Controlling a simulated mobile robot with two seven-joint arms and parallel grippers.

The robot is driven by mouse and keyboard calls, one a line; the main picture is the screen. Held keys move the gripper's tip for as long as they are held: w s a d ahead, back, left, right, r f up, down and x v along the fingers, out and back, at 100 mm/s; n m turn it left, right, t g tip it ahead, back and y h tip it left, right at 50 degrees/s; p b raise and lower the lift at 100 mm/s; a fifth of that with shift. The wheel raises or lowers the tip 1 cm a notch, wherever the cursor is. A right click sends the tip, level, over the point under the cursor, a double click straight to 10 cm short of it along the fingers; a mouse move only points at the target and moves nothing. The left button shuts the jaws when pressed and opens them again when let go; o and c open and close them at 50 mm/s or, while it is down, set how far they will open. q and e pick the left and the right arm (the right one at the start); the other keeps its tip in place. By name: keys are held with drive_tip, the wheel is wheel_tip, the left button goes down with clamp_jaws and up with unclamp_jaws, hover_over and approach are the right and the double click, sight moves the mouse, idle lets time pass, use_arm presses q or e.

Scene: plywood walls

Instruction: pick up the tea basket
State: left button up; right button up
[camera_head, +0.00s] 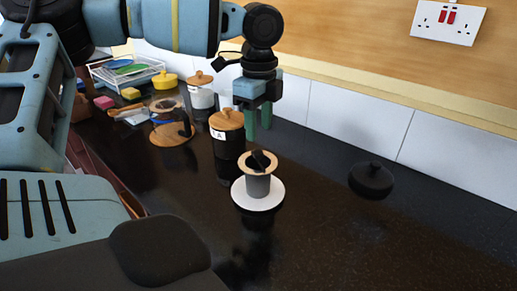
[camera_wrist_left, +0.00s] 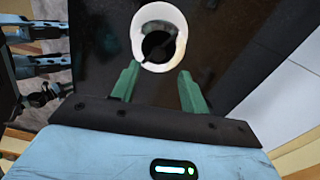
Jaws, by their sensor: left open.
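What looks like the tea basket (camera_head: 258,187) is a grey cylinder with a wooden ring rim and a dark piece on top. It stands upright on a round white saucer (camera_head: 270,204) on the dark counter. In the left wrist view, the white saucer (camera_wrist_left: 140,28) shows beyond the fingertips, with a dark round shape inside it. My left gripper (camera_head: 259,136) is open and empty, pointing down behind and above the basket in the head view. Its green fingers (camera_wrist_left: 157,78) are apart in the left wrist view. My right gripper is not in view.
A dark canister with a wooden lid (camera_head: 227,121) stands close behind the basket. A black lid-like object (camera_head: 371,180) lies to the right. Several jars, sponges and a dish rack (camera_head: 126,70) are at the back left. The tiled wall (camera_head: 350,128) bounds the counter; its front right is clear.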

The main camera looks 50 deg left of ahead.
sight(258, 151)
use_arm(q)
drive_tip(key=shift+s+f, duration=0.15)
drive_tip(key=shift+f, duration=2.45)
drive_tip(key=shift+f, duration=0.2)
drive_tip(key=shift+c, duration=0.3)
clamp_jaws()
